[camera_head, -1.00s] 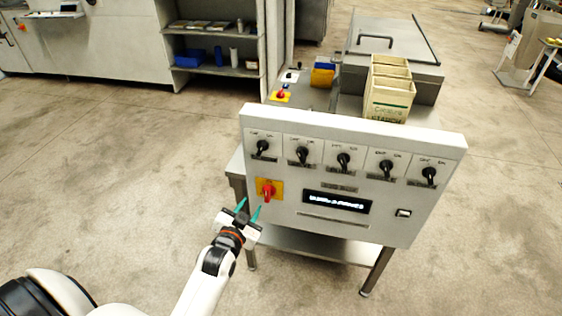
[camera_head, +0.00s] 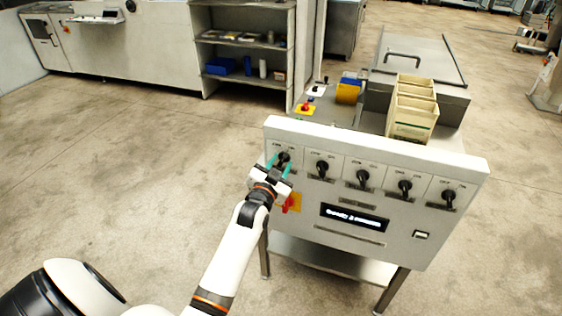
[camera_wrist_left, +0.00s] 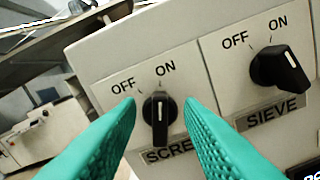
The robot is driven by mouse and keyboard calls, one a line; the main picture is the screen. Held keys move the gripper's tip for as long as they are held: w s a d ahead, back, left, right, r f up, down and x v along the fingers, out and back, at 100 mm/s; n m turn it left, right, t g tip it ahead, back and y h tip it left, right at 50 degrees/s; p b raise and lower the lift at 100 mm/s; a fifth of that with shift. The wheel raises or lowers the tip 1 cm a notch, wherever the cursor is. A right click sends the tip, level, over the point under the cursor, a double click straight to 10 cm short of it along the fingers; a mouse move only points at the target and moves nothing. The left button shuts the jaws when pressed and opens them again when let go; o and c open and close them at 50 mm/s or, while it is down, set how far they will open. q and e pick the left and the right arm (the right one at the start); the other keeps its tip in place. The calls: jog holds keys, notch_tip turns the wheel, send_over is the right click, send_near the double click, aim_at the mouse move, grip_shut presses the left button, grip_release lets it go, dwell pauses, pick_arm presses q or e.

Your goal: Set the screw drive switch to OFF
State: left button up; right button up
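The screw drive switch (camera_wrist_left: 160,112) is a black rotary knob on the light panel, with OFF and ON printed above it and a label reading "SCRE..." below, partly hidden by a finger. Its white mark stands close to upright, nearer the ON side. In the head view the switch (camera_head: 284,157) is the leftmost in the row of black knobs. My left gripper (camera_head: 279,164) is open in front of it. In the left wrist view the green fingers of the gripper (camera_wrist_left: 160,103) lie on either side of the knob; contact cannot be told. My right gripper is out of view.
The SIEVE knob (camera_wrist_left: 278,68) is right beside the screw switch. A red switch on a yellow plate (camera_head: 292,203) sits below, partly behind my left gripper. A display (camera_head: 354,218) is lower on the panel. Beige boxes (camera_head: 412,108) stand behind the panel. Floor at left is clear.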

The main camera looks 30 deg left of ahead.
pick_arm(q)
jog(key=shift+w+a, duration=0.1)
jog(key=shift+w, duration=0.4)
grip_shut()
jog(key=n, duration=0.2)
jog(key=n+p, duration=0.1)
jog(key=shift+s+a+r+n+p, duration=0.1)
jog(key=shift+a+n+p, duration=0.1)
jog(key=shift+n+p, duration=0.15)
jog(key=shift+a+n+p, duration=0.15)
jog(key=shift+n+p, duration=0.1)
jog(key=shift+n, duration=1.1)
jog(key=shift+a+n+p, duration=0.15)
jog(key=shift+n+p, duration=0.1)
jog(key=shift+n, duration=1.05)
